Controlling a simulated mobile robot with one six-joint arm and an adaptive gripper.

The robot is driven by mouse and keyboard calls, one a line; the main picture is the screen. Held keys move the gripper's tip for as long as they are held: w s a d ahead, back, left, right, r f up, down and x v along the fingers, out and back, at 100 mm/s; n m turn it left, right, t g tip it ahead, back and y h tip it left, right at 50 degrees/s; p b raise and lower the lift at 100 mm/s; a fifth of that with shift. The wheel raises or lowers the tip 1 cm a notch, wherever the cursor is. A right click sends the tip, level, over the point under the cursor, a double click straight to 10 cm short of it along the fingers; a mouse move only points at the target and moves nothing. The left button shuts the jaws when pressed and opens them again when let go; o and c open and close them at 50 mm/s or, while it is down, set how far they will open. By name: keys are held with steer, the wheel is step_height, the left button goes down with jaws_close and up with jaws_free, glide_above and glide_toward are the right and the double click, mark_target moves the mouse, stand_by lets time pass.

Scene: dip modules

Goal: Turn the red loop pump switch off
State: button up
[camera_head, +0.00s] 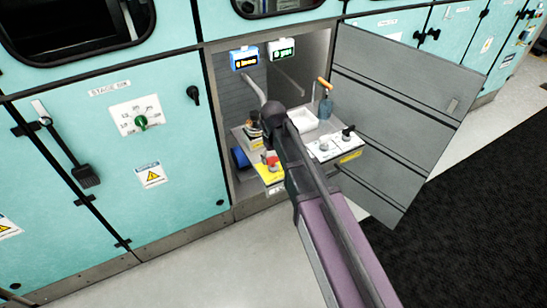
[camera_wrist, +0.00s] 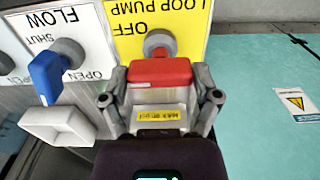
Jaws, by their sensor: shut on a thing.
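The red loop pump switch (camera_wrist: 160,72) has a red handle on a grey knob. It is mounted on a yellow plate (camera_wrist: 190,22) marked LOOP PUMP and OFF, upside down in the wrist view. The handle lies crosswise in that view; its ON mark is not visible, and I cannot tell its setting. My gripper (camera_wrist: 160,84) is shut on the red handle, one finger at each end. In the head view the switch (camera_head: 270,160) shows small on the yellow plate inside the open cabinet, partly behind my arm.
A blue-handled FLOW valve (camera_wrist: 47,76) marked OPEN and SHUT sits close to the left in the wrist view, above a white open-topped box (camera_wrist: 42,130). In the head view, the open grey cabinet door (camera_head: 400,110) stands to the right, and a white control plate (camera_head: 325,148) lies beside my arm.

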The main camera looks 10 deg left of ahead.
steer(key=o, duration=1)
steer(key=shift+c, duration=0.2)
steer(key=shift+n, duration=0.4)
